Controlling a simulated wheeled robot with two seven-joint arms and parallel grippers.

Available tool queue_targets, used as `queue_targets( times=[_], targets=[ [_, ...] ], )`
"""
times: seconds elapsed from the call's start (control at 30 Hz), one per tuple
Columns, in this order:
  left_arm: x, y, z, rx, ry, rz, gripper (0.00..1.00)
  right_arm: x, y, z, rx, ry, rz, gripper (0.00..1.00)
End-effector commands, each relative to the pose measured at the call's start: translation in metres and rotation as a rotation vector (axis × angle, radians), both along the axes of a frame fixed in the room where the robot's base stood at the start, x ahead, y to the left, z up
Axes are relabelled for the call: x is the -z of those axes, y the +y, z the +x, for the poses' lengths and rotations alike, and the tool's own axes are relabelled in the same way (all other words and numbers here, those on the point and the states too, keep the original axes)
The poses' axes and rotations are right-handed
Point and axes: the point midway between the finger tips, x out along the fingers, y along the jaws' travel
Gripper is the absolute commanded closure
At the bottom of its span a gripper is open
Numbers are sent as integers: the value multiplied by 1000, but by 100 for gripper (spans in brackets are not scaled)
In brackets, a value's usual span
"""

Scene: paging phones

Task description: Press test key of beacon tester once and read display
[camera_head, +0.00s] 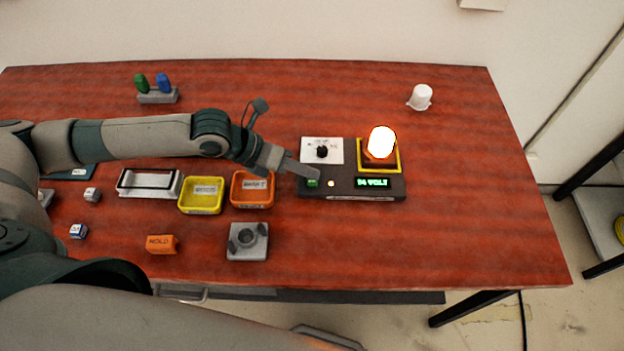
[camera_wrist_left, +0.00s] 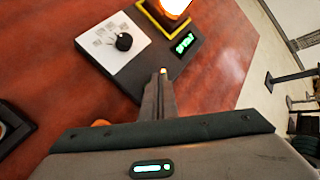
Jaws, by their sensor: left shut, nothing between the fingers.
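The beacon tester (camera_head: 345,190) is a dark box on the red table, with a green key (camera_head: 312,183) at its left and a small lit yellow lamp (camera_head: 331,184) beside it. Its green display (camera_head: 373,183) seems to read "24 VOLT", though the characters are small. An orange beacon (camera_head: 381,145) glows brightly in a yellow-edged socket behind the display. My left gripper (camera_head: 316,174) is shut and empty, its tips just above the green key; contact cannot be told. In the left wrist view its fingers (camera_wrist_left: 162,78) hide the key, and the display (camera_wrist_left: 184,43) shows beyond.
A white cup (camera_head: 420,97) stands behind. The right table area is clear.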

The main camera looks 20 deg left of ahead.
Motion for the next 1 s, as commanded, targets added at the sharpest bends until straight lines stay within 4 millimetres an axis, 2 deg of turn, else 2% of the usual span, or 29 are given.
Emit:
queue_targets(
  times=[1.0],
  targets=[
    [9, 0, 0, 0, 0, 0, 100, 4, -2, 0, -1, 0, -2, 23]
  ],
)
